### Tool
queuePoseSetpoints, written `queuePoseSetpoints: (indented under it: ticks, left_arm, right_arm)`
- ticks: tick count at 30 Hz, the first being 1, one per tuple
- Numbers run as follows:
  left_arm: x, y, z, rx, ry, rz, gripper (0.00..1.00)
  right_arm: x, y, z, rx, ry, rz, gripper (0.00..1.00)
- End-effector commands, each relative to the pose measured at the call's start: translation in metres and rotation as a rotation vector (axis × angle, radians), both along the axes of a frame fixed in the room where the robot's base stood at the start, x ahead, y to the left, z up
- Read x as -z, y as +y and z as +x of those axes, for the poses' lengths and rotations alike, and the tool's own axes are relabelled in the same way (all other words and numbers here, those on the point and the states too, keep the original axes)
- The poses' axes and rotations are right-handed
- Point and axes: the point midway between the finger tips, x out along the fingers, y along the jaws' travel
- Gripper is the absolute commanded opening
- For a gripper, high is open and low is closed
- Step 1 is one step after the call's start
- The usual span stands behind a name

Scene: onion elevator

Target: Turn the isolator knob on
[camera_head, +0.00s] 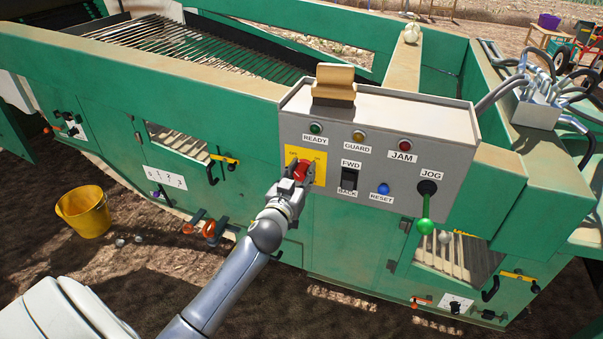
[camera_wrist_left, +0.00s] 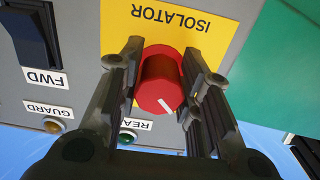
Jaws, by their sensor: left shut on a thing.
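The red isolator knob (camera_head: 301,170) sits on a yellow plate (camera_head: 319,172) at the left of the grey control box (camera_head: 440,115). My left gripper (camera_head: 290,187) is at the knob from the front. In the left wrist view, which shows the panel upside down, my left gripper (camera_wrist_left: 160,100) is shut on the knob (camera_wrist_left: 160,75), one finger on each side. A white mark on the knob's face is near its lower edge there, slanted. The word ISOLATOR shows on the yellow plate (camera_wrist_left: 205,40). My right gripper is out of view.
The box also carries a FWD/BACK switch (camera_head: 349,180), a blue RESET button (camera_head: 383,188), a green JOG lever (camera_head: 426,205) and READY, GUARD and JAM lamps. A tan block (camera_head: 334,85) stands on top. A yellow bucket (camera_head: 84,212) stands on the ground at left.

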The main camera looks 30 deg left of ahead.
Motion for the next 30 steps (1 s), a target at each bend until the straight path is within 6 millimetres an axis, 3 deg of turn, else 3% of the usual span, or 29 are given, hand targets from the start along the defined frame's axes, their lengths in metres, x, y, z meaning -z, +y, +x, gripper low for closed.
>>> queuePoseSetpoints:
  ticks: [14, 30]
  left_arm:
    - [-0.001, 0.0, 0.0, 0.0, 0.032, 0.135, 0.09]
    - [-0.002, 0.001, 0.0, 0.0, 0.148, 0.614, 0.09]
  right_arm:
    - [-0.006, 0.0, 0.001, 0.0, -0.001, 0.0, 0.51]
    - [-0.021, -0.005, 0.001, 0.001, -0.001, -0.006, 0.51]
